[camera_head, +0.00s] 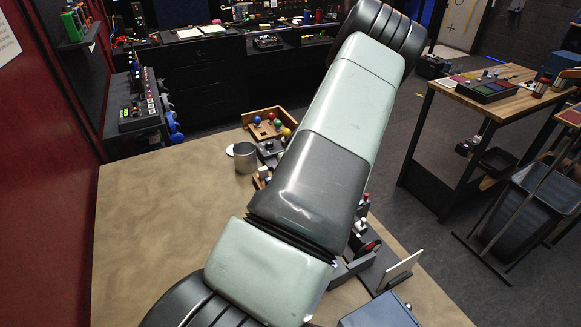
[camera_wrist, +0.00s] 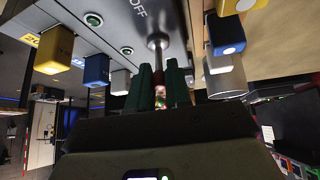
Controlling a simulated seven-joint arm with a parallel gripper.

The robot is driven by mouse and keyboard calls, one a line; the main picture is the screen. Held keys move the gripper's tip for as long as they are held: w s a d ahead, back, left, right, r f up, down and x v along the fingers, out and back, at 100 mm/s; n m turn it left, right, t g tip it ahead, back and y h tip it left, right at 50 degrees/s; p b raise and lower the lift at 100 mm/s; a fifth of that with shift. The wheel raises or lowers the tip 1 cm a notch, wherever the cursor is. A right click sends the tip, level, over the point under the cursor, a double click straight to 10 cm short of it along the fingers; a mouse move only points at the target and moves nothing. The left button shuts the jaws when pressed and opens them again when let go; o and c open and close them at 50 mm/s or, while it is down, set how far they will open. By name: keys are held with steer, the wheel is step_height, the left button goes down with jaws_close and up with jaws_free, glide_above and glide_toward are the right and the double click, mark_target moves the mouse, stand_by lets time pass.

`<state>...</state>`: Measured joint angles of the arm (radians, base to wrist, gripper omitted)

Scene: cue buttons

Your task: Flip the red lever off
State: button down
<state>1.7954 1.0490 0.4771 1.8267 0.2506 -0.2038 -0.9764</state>
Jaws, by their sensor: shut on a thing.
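In the wrist view, the lever (camera_wrist: 157,46) has a metal shaft that comes out of a grey panel (camera_wrist: 108,22) beside the printed word OFF. Its reddish end lies between the two dark green fingers of my gripper (camera_wrist: 160,78). The fingers are shut on this end, one on each side. Part of the lever's end is hidden between the fingers. In the head view, my arm covers the gripper and the lever.
In the head view, a wooden tray of coloured balls (camera_head: 268,124) and a metal mug (camera_head: 246,158) stand on the table. The table's left side is clear.

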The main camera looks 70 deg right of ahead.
steer(key=shift+s, duration=0.1)
steer(key=c, duration=1.1)
jaws_free()
steer(key=v, duration=1)
steer(key=shift+s+a+r, duration=0.1)
steer(key=shift+a+r, duration=0.15)
steer(key=shift+r, duration=0.05)
